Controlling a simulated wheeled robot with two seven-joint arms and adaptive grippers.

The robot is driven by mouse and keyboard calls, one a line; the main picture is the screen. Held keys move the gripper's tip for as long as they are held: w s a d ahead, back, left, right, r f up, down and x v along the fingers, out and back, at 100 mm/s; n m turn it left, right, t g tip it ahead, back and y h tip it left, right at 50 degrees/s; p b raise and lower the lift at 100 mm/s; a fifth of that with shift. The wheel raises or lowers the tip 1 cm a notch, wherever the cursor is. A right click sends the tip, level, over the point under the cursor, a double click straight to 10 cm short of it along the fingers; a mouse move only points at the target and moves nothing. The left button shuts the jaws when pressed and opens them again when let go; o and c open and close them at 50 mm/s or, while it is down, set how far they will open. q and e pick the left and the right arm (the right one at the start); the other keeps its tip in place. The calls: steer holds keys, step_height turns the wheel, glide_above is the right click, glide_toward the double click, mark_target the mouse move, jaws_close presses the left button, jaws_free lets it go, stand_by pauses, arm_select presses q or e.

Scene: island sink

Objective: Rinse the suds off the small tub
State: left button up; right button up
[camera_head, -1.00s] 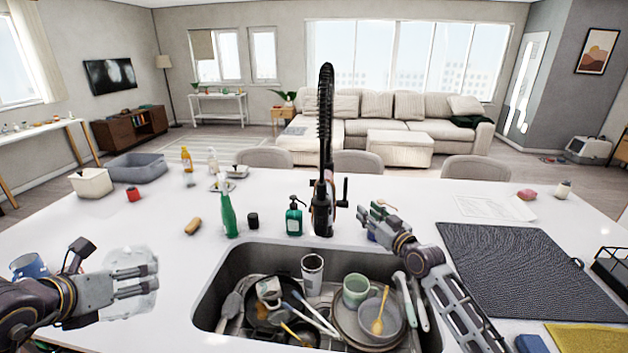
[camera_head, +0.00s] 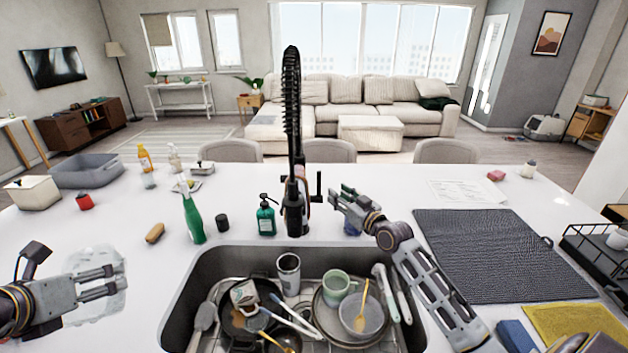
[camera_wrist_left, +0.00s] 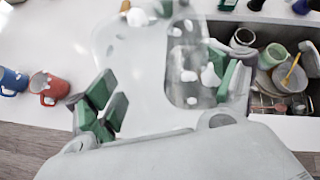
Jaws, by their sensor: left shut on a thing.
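The small tub (camera_head: 100,300) is clear and see-through, seen over the white counter left of the sink. White suds blobs show on it in the left wrist view (camera_wrist_left: 150,75). My left gripper (camera_head: 122,282) is shut on the tub; its green-padded fingers show at the tub's near end in the left wrist view. The black spring-neck faucet (camera_head: 293,160) stands upright behind the sink (camera_head: 215,262), with a side lever (camera_head: 318,188). My right gripper (camera_head: 338,198) is just right of the faucet, near the lever; whether its fingers are open is unclear.
The sink holds stacked plates, a green mug (camera_head: 337,287), a tumbler (camera_head: 289,275), pans and utensils. A green spray bottle (camera_head: 192,220), soap pump (camera_head: 265,217) and brush (camera_head: 155,233) stand behind it. A dark mat (camera_head: 490,255) lies right. Red (camera_wrist_left: 52,90) and blue (camera_wrist_left: 12,80) mugs sit left.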

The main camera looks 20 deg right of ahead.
mark_target(320, 181)
steer(key=shift+w, duration=0.15)
arm_select(q)
steer(key=shift+r+p, duration=0.5)
arm_select(e)
steer(key=shift+w+a, duration=0.2)
steer(key=shift+w, duration=1.15)
steer(key=shift+w+a, duration=0.2)
steer(key=shift+w, duration=1.15)
arm_select(q)
steer(key=shift+r+p, duration=0.35)
steer(key=shift+r, duration=0.05)
arm_select(e)
steer(key=shift+w+a, duration=0.25)
steer(key=shift+w, duration=1.35)
steer(key=shift+w+a, duration=0.2)
steer(key=shift+w, duration=1.35)
jaws_close()
